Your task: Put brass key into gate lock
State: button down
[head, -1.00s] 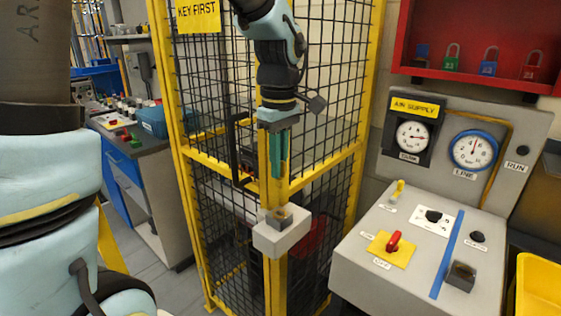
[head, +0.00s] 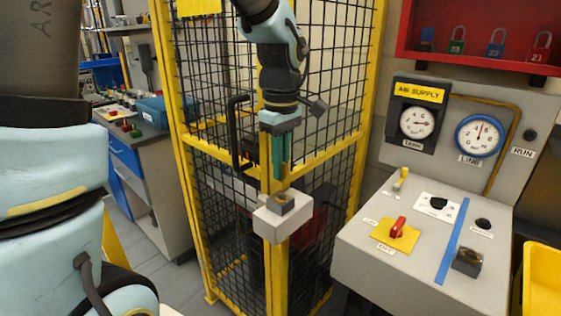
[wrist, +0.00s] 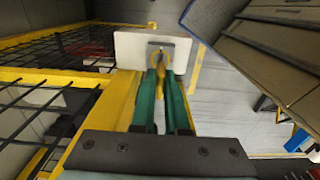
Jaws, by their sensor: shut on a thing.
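The brass key (wrist: 159,83) is held between the teal fingers of my gripper (wrist: 162,98) in the wrist view. My gripper also shows in the head view (head: 281,158), shut and pointing down, just above the gate lock. The gate lock is a white box (head: 267,223) with a grey block (head: 282,203) on top, mounted at the yellow gate post. In the wrist view the lock (wrist: 128,45) is straight ahead of the fingers, and the key lines up with the grey block. I cannot tell whether the key's tip touches or enters it.
The yellow-framed mesh gate (head: 330,150) with a black handle (head: 237,135) stands close behind and beside my gripper. An air supply console (head: 425,245) is at right, below a red padlock shelf (head: 478,62). A workbench (head: 150,160) stands at left.

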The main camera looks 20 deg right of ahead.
aim_at(281, 182)
jog(key=shift+f, duration=0.6)
jog(key=shift+f+b, duration=1.2)
jog(key=shift+f, duration=0.6)
dwell(1.4)
jog(key=c, duration=0.8)
grip_release()
jog(key=shift+c, duration=0.2)
notch_tip(281, 182, up, 11)
jog(key=shift+f+b, duration=0.1)
jog(key=shift+b, duration=0.85)
jog(key=a+f+m, duration=0.2)
jog(key=a+f, duration=0.3)
jog(key=a, duration=0.3)
jog(key=a+f+m+t, duration=0.1)
jog(key=a+f+m, duration=0.1)
jog(key=a+f, duration=0.4)
jog(key=w+a+f+m, duration=0.1)
jog(key=a+f+m, duration=0.2)
jog(key=a, duration=0.8)
notch_tip(281, 182, down, 3)
jog(key=shift+a+r+t, duration=0.15)
jog(key=shift+a+t, duration=0.05)
jog(key=shift+t, duration=0.1)
